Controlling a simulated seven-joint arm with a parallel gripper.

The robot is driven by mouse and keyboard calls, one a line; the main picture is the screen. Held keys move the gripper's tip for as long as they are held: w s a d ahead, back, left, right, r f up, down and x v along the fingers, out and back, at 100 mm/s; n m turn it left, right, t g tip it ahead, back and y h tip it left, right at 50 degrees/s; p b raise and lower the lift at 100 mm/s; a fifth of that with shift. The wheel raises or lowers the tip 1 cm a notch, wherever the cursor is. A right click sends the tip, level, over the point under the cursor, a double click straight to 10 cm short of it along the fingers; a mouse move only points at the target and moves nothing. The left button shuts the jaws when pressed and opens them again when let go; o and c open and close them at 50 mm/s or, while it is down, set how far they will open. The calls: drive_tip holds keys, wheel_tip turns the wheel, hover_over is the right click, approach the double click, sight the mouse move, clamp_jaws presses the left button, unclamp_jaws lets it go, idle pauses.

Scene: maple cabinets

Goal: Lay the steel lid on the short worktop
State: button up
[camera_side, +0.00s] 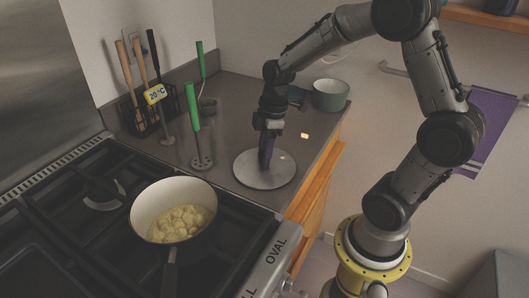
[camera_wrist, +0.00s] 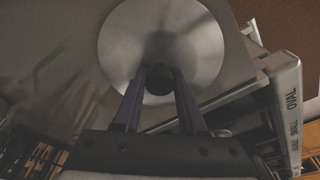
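The steel lid (camera_side: 253,179) is a round, flat disc at the short worktop (camera_side: 225,120), just right of the stove. It looks level and on or very near the surface; the side view does not settle whether it touches. In the wrist view the lid (camera_wrist: 190,40) fills the upper middle, with its dark round knob (camera_wrist: 159,79) between my fingertips. My gripper (camera_side: 266,163) points straight down over the lid's middle. In the wrist view my gripper (camera_wrist: 158,82) has its two purple fingers closed in on both sides of the knob.
A pan (camera_side: 160,190) of yellowish food sits on the stove (camera_side: 70,235) at left. A green-handled masher (camera_side: 196,130) stands close left of the lid.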

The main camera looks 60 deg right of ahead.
drive_tip(key=o, duration=0.4)
wheel_tip(320, 180, up, 11)
drive_tip(key=s+d, duration=0.1)
drive_tip(key=s+a+m+t, duration=0.1)
drive_tip(key=s+a+m, duration=0.1)
drive_tip(key=s, duration=0.3)
drive_tip(key=s+a+r+m+t, duration=0.1)
drive_tip(key=s+a+m+t, duration=0.1)
drive_tip(key=s+a+m, duration=0.1)
drive_tip(key=s+a+r+m+t+h, duration=0.1)
drive_tip(key=s+a+m, duration=0.2)
drive_tip(key=s, duration=0.3)
drive_tip(key=shift+s+m, duration=0.3)
drive_tip(key=shift+m, duration=0.2)
